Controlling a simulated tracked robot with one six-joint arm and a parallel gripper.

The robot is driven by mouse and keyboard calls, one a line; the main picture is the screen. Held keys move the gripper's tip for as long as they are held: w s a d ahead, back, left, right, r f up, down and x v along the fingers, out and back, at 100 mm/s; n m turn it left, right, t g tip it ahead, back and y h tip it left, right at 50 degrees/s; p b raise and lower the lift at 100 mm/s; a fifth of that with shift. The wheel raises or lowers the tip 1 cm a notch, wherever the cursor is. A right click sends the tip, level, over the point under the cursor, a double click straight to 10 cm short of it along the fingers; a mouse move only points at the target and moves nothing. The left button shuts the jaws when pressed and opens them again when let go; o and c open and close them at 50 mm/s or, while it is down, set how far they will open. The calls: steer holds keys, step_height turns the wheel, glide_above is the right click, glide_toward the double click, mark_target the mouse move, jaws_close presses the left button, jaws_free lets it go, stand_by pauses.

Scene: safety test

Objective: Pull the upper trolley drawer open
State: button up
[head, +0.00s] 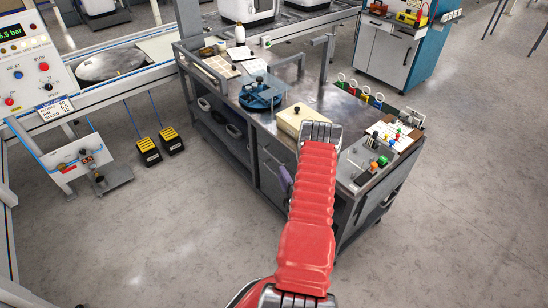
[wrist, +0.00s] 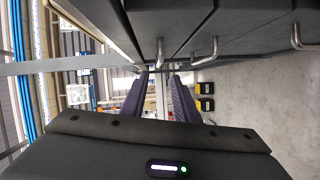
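The grey trolley (head: 240,112) stands in the middle of the head view, its drawer fronts (head: 268,158) facing the lower left and partly hidden by my red arm. In the wrist view, the dark drawer fronts (wrist: 245,35) fill the top, with metal bar handles on them. My gripper (wrist: 159,78) is open and empty, its two dark purple fingers pointing toward the fronts. One handle (wrist: 160,53) shows between the lines of the fingertips, just beyond them; contact cannot be told. A second handle (wrist: 206,52) is to its right. In the head view, only a purple bit of my gripper shows.
The trolley top holds a blue fixture (head: 262,94), a cream box (head: 302,120) and several small parts. Yellow-black pedals (head: 160,146) and a control panel (head: 30,62) stand to the left. The floor in front of the trolley is clear.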

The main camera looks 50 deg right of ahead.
mark_target(274, 157)
steer(key=x, duration=1.3)
steer(key=shift+c, duration=0.7)
jaws_close()
steer(key=shift+d, duration=0.1)
steer(key=shift+f, duration=0.1)
